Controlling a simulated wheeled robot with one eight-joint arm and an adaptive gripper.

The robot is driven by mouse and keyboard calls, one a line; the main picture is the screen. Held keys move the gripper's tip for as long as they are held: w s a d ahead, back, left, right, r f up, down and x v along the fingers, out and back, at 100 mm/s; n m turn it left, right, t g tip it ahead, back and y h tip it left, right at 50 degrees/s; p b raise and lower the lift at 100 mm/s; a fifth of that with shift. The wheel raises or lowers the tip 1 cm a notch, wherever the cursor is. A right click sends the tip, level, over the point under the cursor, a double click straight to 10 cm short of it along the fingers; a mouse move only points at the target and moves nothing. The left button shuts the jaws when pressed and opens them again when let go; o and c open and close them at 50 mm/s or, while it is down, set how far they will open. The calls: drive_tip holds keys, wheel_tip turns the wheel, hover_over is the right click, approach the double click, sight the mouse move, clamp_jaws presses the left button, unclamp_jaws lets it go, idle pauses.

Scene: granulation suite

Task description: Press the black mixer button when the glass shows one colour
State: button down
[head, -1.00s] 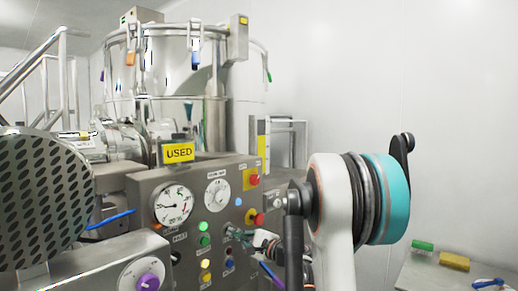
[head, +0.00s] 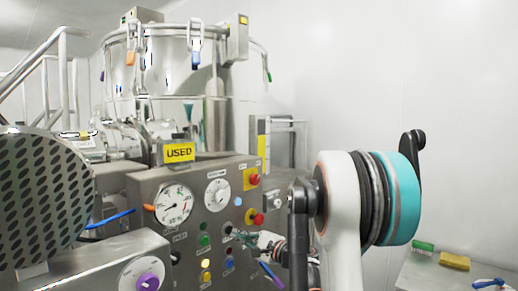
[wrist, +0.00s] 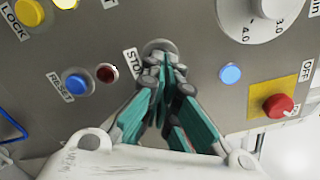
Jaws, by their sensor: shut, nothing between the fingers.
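My gripper (wrist: 166,62) is shut and empty, its teal fingers pointing at the grey control panel (wrist: 200,85). The fingertips lie over a grey round fitting (wrist: 157,46) beside a partly covered label reading "STO". They hide most of it, so I cannot tell its colour or whether they touch it. In the head view my gripper (head: 236,234) is small, at the panel's button rows. I cannot make out for certain the black mixer button or the glass and its colour.
A blue RESET button (wrist: 76,82), a yellow LOCK button (wrist: 28,12) and a red knob on a yellow plate (wrist: 277,106) surround my gripper. A perforated round cover (head: 42,195) stands at left. A steel vessel (head: 170,60) with a USED sign (head: 179,152) rises behind.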

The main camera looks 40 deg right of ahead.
drive_tip(key=s, duration=0.4)
drive_tip(key=shift+d, duration=0.15)
idle(1.2)
